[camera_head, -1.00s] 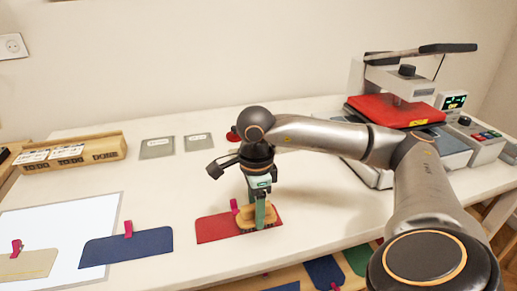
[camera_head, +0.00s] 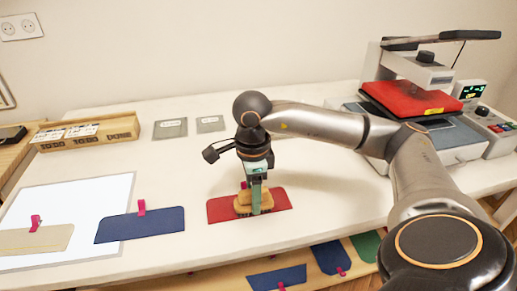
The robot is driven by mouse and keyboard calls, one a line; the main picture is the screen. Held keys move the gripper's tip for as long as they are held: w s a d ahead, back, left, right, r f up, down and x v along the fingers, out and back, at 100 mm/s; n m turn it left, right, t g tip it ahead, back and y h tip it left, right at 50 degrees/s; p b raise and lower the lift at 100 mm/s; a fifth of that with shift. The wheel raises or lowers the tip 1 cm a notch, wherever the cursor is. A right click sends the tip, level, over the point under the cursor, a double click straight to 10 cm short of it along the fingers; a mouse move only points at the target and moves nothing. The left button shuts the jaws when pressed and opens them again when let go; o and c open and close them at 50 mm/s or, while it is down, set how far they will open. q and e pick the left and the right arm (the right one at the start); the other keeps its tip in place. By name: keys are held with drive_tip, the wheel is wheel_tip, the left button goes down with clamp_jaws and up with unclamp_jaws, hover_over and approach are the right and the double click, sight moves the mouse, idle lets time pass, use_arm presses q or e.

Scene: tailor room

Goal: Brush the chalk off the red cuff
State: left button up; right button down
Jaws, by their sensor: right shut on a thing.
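The red cuff (camera_head: 276,200) lies flat on the white table, in the middle of the head view. A pink clip (camera_head: 243,186) shows at its far edge, partly hidden. My right gripper (camera_head: 256,196) is above the cuff, pointing down, shut on a wooden brush (camera_head: 243,205). The brush is at the middle of the cuff and seems to touch it; its bristles are hard to make out. I cannot make out chalk on the cuff's visible parts. My left gripper is not in view.
A blue cuff (camera_head: 140,226) and a beige cuff (camera_head: 30,240) with pink clips lie left, the beige one on a white sheet (camera_head: 105,195). A wooden box (camera_head: 118,130) stands at far left, a heat press (camera_head: 455,145) at right. More cuffs lie on a lower shelf.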

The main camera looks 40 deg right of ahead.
sight(239, 203)
drive_tip(key=shift+w+a, duration=0.4)
drive_tip(key=shift+a, duration=0.25)
drive_tip(key=shift+a, duration=0.1)
drive_tip(key=shift+w+a, duration=0.3)
drive_tip(key=shift+a, duration=0.15)
drive_tip(key=shift+w+a, duration=0.1)
drive_tip(key=shift+a, duration=0.1)
drive_tip(key=shift+w+a, duration=0.4)
drive_tip(key=shift+a, duration=0.15)
drive_tip(key=shift+a, duration=0.1)
drive_tip(key=shift+w+a, duration=0.4)
drive_tip(key=shift+a, duration=0.2)
